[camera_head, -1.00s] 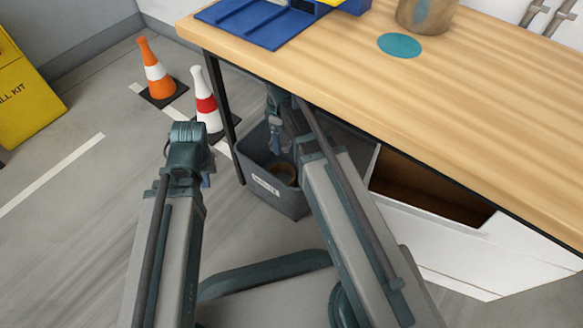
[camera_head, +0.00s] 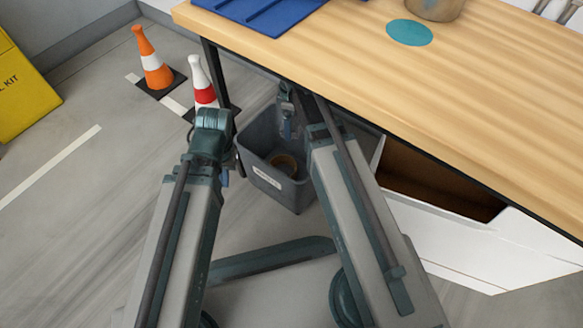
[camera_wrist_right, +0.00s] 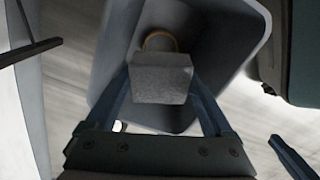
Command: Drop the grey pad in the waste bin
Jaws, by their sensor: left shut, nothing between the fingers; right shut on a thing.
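The grey pad (camera_wrist_right: 160,78) is a small block between the fingers of my right gripper (camera_wrist_right: 163,85) in the right wrist view. My right gripper (camera_head: 288,128) is shut on it. In the head view it is at the dark grey waste bin (camera_head: 285,194), below the table edge, and the pad cannot be made out there. In the wrist view the pad lines up over the bin's open inside (camera_wrist_right: 205,60); its height above the bottom is unclear. My left gripper (camera_head: 224,178) is shut and empty, left of the bin, its fingers mostly hidden.
A brown ring (camera_head: 287,163) lies in the bin. The wooden table (camera_head: 450,90) overhangs behind it. A white open-fronted box (camera_head: 450,250) stands right of the bin. An orange cone (camera_head: 152,62) and a red-white cone (camera_head: 204,90) stand left.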

